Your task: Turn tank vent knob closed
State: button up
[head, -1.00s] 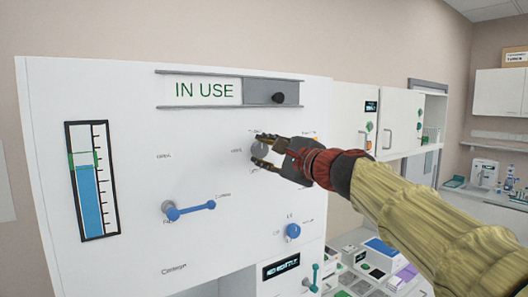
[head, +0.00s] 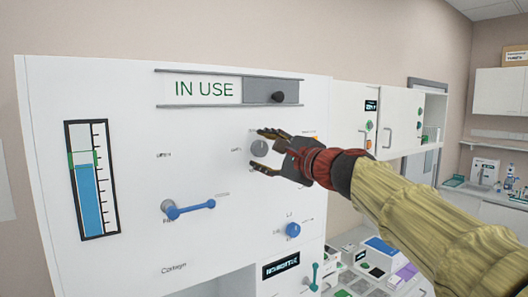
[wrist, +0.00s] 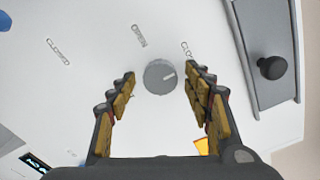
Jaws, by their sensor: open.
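The vent knob is a round grey dial (wrist: 159,77) on the white panel. It also shows in the head view (head: 259,148). Its pale mark points right and slightly up in the wrist view, roughly toward a label (wrist: 187,50) beginning "CLO", partly hidden by a finger. An "OPEN" label (wrist: 138,36) stands above the knob, and a "CLOSED" label (wrist: 58,52) lies further left. My gripper (wrist: 160,88) is open, with one finger on each side of the knob and visible gaps between. In the head view my gripper (head: 261,151) reaches in from the right.
A blue lever (head: 190,209) and a blue knob (head: 293,230) sit lower on the panel. A grey slider strip with a black knob (head: 277,97) is above, beside the "IN USE" sign (head: 203,90). A blue level gauge (head: 93,180) is at left.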

jog(key=v, duration=1.2)
jog(key=s+d+f+n+g+h+b, duration=0.1)
jog(key=s+f+n+g+h, duration=0.2)
jog(key=f, duration=0.7)
jog(key=s+f+n+g, duration=0.2)
jog(key=f+n, duration=0.3)
jog(key=f, duration=0.6)
jog(key=s+d+f+n+g+h+b, duration=0.1)
jog(key=s+d+f+n+h+b, duration=0.1)
jog(key=s+f, duration=0.5)
jog(key=s+d+f+n+g+h+b, duration=0.2)
jog(key=s+d+f+b, duration=0.3)
jog(key=f, duration=1)
jog(key=s+d+f+n+g+h+b, duration=0.1)
jog(key=s+d+f+n+h+b, duration=0.2)
jog(key=s+f, duration=0.8)
jog(key=shift+s+d+f+n+b, duration=0.15)
jog(key=shift+d+f+n+b, duration=0.15)
jog(key=shift+d+n+b, duration=0.45)
